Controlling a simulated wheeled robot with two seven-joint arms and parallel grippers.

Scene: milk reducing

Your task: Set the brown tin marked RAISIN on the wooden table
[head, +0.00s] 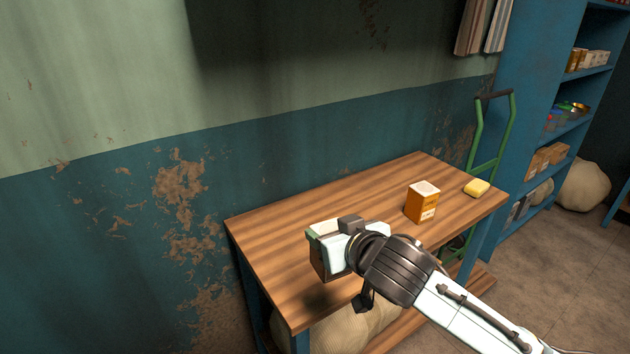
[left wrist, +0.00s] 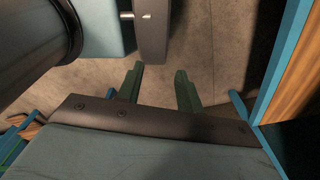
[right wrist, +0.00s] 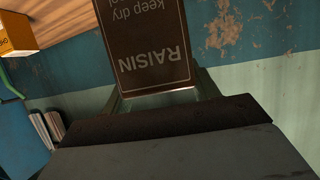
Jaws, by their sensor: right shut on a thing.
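The brown tin marked RAISIN (right wrist: 150,45) fills the top middle of the right wrist view, its lettering upside down there. My right gripper (head: 332,236) is shut on it, and its fingers cover part of the tin. In the head view the tin (head: 322,264) shows over the left part of the wooden table (head: 275,250). I cannot tell whether its base touches the tabletop. My left gripper (left wrist: 160,85) shows only in its wrist view, with its green fingers apart, empty, over the floor.
An orange box with a pale top (head: 421,203) and a yellow block (head: 477,187) stand on the table's right part. The tabletop's back middle is bare. A green hand truck (head: 488,135) and blue shelves (head: 535,110) stand beyond. A sack (head: 355,330) lies under the tabletop.

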